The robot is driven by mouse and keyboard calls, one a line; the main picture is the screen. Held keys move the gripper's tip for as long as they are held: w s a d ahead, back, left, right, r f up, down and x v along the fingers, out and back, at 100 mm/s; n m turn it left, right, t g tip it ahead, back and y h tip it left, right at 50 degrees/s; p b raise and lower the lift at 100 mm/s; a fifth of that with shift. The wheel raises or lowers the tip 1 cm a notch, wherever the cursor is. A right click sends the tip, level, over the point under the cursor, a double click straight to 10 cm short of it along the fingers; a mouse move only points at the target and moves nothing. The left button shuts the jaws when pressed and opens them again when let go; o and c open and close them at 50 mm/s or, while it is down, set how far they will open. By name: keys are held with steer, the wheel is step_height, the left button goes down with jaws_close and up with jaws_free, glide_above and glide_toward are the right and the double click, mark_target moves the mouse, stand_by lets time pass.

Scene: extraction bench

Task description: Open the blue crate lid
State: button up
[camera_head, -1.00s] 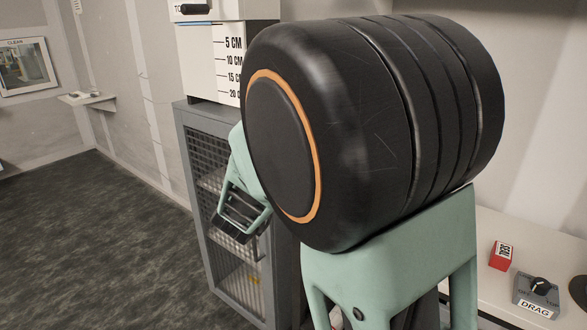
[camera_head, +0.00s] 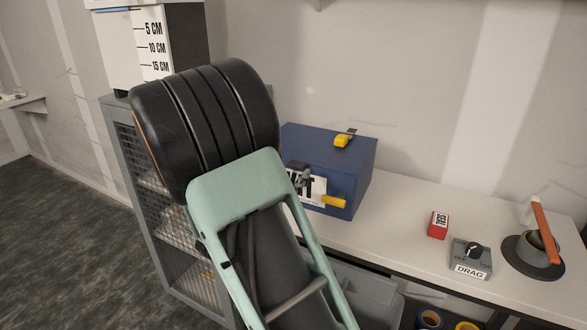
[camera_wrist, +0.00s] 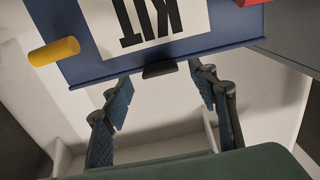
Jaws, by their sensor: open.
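The blue crate (camera_head: 352,172) stands on the bench against the wall in the head view. A yellow piece (camera_head: 344,139) sits on its lid (camera_head: 318,138), and a yellow peg (camera_head: 333,201) sticks out of its front. My gripper (camera_head: 299,172) is partly hidden by my arm, in front of the crate. In the wrist view, my gripper (camera_wrist: 162,96) is open and empty, with its fingers apart. The crate's front (camera_wrist: 85,67) with an upside-down KIT label (camera_wrist: 150,25) fills the top. A dark tab (camera_wrist: 159,70) on its edge lies between the fingertips; contact is not visible.
A red SEAL block (camera_head: 437,225), a grey DRAG knob box (camera_head: 471,258) and a dark round holder (camera_head: 533,256) stand on the bench to the right. A grey mesh cabinet (camera_head: 140,165) stands left. The bench front between crate and red block is clear.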

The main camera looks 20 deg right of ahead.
mark_target(294, 167)
steer(key=shift+x, duration=1.55)
steer(key=shift+c, duration=0.5)
jaws_close()
